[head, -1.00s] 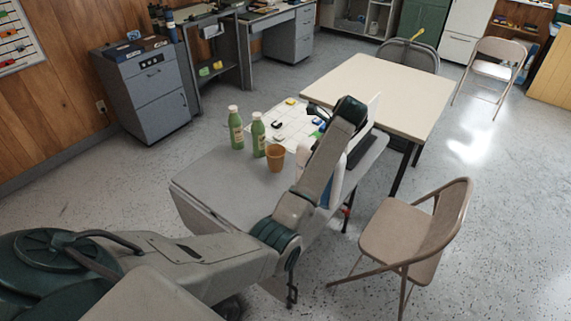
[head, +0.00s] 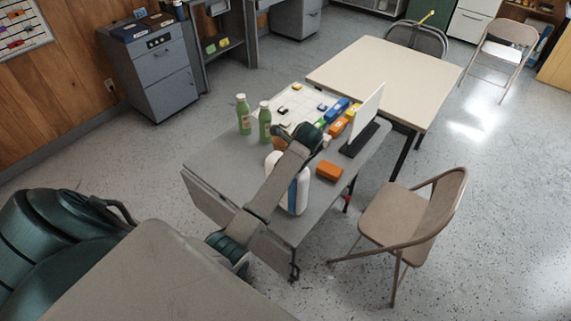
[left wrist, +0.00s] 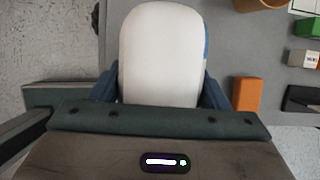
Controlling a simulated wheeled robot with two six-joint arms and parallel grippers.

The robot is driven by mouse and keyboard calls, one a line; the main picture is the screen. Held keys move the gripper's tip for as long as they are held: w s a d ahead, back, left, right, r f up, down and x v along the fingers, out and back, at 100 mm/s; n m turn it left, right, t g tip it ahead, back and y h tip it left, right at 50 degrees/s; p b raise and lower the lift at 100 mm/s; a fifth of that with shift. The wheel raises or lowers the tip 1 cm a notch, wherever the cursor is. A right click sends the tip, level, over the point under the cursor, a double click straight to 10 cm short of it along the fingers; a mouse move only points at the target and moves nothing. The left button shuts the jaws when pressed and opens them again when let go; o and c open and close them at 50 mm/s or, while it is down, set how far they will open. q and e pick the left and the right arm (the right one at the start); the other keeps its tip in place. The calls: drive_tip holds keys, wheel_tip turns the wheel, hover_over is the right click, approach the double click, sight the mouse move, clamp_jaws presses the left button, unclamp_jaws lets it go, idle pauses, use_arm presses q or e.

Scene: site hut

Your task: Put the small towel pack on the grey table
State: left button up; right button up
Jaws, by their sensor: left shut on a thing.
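The small towel pack, a white rounded pack with a blue stripe (head: 298,193), is over the near part of the grey table (head: 217,159) in the head view. My forearm crosses in front of it. In the left wrist view the pack's white top (left wrist: 162,50) fills the middle, between the fingers of my left gripper (left wrist: 160,90), which is shut on it. The grey tabletop (left wrist: 232,50) lies below and to its right. I cannot tell whether the pack touches the table. My right gripper is not in view.
Green bottles (head: 243,114) and a mostly hidden orange-brown cup (head: 279,144) stand farther back. An orange block (head: 329,170) lies right of the pack. An upright white panel (head: 367,113) stands at the right edge. A folding chair (head: 405,221) is beside the table.

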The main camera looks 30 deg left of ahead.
use_arm(q)
drive_tip(key=o, duration=1.2)
drive_tip(key=shift+f, duration=0.2)
drive_tip(key=o, duration=0.4)
drive_tip(key=shift+o, duration=0.2)
drive_tip(key=shift+r, duration=0.1)
drive_tip(key=shift+r, duration=0.1)
drive_tip(key=b+v, duration=0.2)
drive_tip(key=v, duration=0.3)
drive_tip(key=shift+w+d, duration=0.1)
drive_tip(key=shift+w, duration=0.05)
drive_tip(key=p+v, duration=0.3)
drive_tip(key=v, duration=0.2)
drive_tip(key=shift+r, duration=0.35)
drive_tip(key=shift+d+r+p, duration=0.35)
drive_tip(key=shift+r+p, duration=0.25)
drive_tip(key=shift+p, duration=0.05)
